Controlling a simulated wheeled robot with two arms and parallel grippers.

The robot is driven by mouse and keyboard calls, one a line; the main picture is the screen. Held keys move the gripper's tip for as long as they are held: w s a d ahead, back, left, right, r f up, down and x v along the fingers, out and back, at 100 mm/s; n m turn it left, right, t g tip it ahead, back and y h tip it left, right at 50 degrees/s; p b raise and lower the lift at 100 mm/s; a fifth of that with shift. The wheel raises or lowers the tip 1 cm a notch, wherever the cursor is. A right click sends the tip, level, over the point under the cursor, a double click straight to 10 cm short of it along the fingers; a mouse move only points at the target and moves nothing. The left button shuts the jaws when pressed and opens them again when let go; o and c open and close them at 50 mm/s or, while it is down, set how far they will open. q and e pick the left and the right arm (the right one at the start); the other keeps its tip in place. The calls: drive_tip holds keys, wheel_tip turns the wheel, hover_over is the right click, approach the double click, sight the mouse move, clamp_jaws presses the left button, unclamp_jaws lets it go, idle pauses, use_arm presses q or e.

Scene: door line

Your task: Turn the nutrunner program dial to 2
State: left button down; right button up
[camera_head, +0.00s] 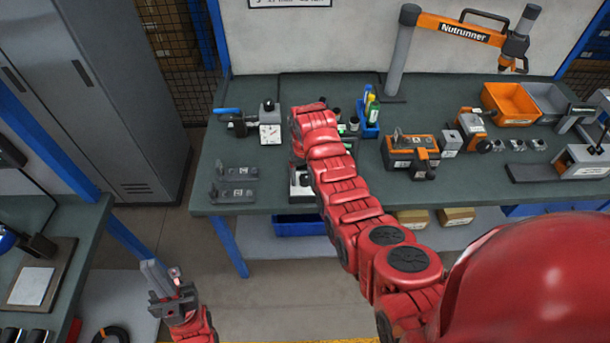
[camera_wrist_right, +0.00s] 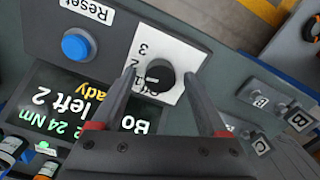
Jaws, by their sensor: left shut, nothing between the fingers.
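The program dial (camera_wrist_right: 161,76) is a black round knob on a white plate with marks including 3 and 2, seen in the right wrist view. Which mark it points to is not clear. My right gripper (camera_wrist_right: 158,82) is open, with one finger on either side of the dial. I cannot tell whether the fingers touch it. In the head view my right arm hides the dial and the right fingertips. My left gripper (camera_head: 168,284) is shut and empty, low at the left, away from the bench.
A blue Reset button (camera_wrist_right: 78,45) sits beside the dial, and a lit display (camera_wrist_right: 75,105) reads "left 2" and "24 Nm". The green bench (camera_head: 270,190) also holds a nutrunner arm (camera_head: 450,28), an orange bin (camera_head: 510,103) and grey fixtures (camera_head: 233,192).

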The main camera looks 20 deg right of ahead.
sight(305, 177)
drive_tip(key=shift+w+r+b, duration=0.15)
drive_tip(key=shift+r+b, duration=0.2)
drive_tip(key=shift+r, duration=0.2)
wheel_tip(305, 177, up, 5)
drive_tip(key=shift+r, duration=0.15)
wheel_tip(305, 177, up, 11)
drive_tip(key=p, duration=0.9)
